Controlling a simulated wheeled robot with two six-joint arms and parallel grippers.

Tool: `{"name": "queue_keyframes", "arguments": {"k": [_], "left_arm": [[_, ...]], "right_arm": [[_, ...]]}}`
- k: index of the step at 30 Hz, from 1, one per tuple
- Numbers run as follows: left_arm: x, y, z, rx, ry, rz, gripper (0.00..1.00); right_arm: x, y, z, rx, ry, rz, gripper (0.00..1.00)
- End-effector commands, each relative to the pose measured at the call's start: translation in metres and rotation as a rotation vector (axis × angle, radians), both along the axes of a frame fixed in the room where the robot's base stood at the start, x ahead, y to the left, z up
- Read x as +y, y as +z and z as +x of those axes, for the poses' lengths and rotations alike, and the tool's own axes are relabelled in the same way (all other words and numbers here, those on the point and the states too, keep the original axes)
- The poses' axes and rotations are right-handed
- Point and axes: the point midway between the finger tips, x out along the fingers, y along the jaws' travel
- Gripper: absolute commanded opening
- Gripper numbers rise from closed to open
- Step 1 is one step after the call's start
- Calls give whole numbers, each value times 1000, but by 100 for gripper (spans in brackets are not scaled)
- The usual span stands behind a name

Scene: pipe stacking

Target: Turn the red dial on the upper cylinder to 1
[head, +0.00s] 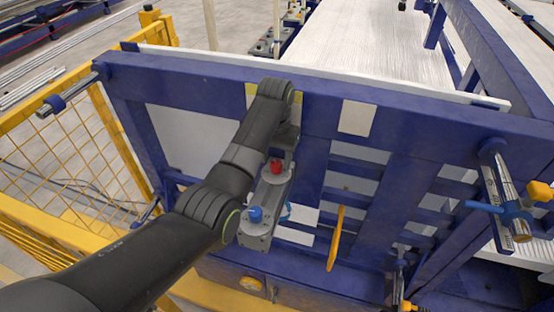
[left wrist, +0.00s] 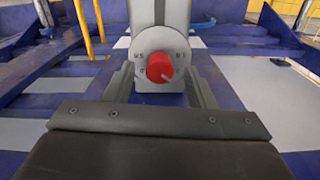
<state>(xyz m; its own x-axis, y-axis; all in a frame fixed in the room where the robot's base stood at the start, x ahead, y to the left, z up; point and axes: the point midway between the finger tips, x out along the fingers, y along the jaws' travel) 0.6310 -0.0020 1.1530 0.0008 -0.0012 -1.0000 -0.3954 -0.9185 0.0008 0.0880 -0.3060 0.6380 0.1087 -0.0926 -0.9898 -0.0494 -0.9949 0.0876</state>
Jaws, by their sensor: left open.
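The red dial (head: 276,167) sits on a round grey plate on the upper part of a grey housing (head: 268,196) fixed to the blue frame. In the left wrist view the red dial (left wrist: 159,67) faces me, with a light mark toward its lower right. Small markings ring it, too blurred to read surely. My left gripper (head: 285,150) is at the upper end of the housing, close to the dial. Its open fingers (left wrist: 161,76) show on either side of the dial, with gaps. Contact is not visible. My right gripper is out of view.
A blue dial (head: 255,214) sits lower on the same housing. A yellow handle (head: 335,238) sticks out to its right. Blue frame beams (head: 375,122) surround the housing. A yellow mesh fence (head: 75,150) stands at the left. A blue-handled valve (head: 512,210) is at the right.

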Motion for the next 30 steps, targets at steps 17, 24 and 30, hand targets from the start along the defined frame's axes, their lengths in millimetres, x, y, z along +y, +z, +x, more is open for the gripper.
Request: {"name": "queue_keyframes", "arguments": {"k": [17, 24, 30], "left_arm": [[3, -22, -5, 0, 2, 1, 45], [3, -22, -5, 0, 2, 1, 13], [3, -22, -5, -1, 7, 0, 5]], "right_arm": [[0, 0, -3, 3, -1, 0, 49], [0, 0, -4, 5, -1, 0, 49], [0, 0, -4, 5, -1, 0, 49]]}}
